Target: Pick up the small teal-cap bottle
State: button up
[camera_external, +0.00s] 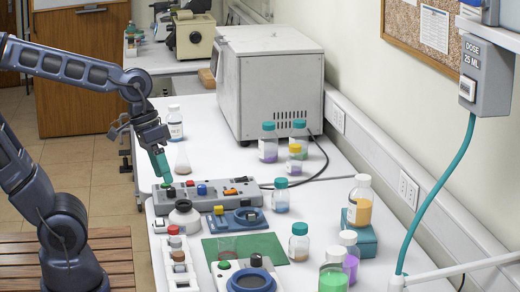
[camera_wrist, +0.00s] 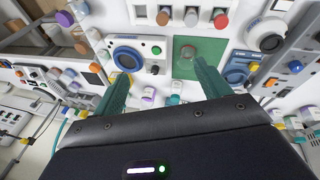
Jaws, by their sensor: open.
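Several teal-capped bottles show in the external view. A small one (camera_external: 281,195) stands right of the blue-ringed device, and another (camera_external: 299,242) stands just right of the green mat. Two more, a purple-liquid one (camera_external: 268,143) and one behind the yellow-capped bottle (camera_external: 299,134), stand by the grey oven. Which one the task means I cannot tell. My gripper (camera_external: 164,178) points down over the left end of the grey control panel, away from these bottles. In the wrist view its teal fingers are spread (camera_wrist: 160,72), with nothing held between them.
The grey control panel (camera_external: 226,192), a white round-bodied vessel (camera_external: 184,219) and a conical flask (camera_external: 183,160) are near my gripper. The green mat (camera_external: 262,243) bears a clear beaker. A yellow-liquid bottle (camera_external: 360,205) stands on a teal block. The grey oven (camera_external: 268,85) is behind.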

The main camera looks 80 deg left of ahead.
jog(key=w+d+f+n+g+h, duration=0.1)
jog(key=w+d+f+n+h, duration=0.4)
jog(key=w, duration=0.3)
jog(key=n+t+h, duration=0.2)
jog(key=n+t, duration=0.5)
jog(key=n, duration=1.3)
send_near(308, 252)
jog(key=shift+t, duration=0.3)
jog(key=shift+f+x, duration=0.15)
jog(key=shift+x, duration=2.15)
jog(key=shift+f+x, duration=0.2)
jog(key=shift+x, duration=2.1)
jog(key=shift+s+a, duration=0.15)
jog(key=c, duration=1.2)
notch_tip(308, 252, up, 20)
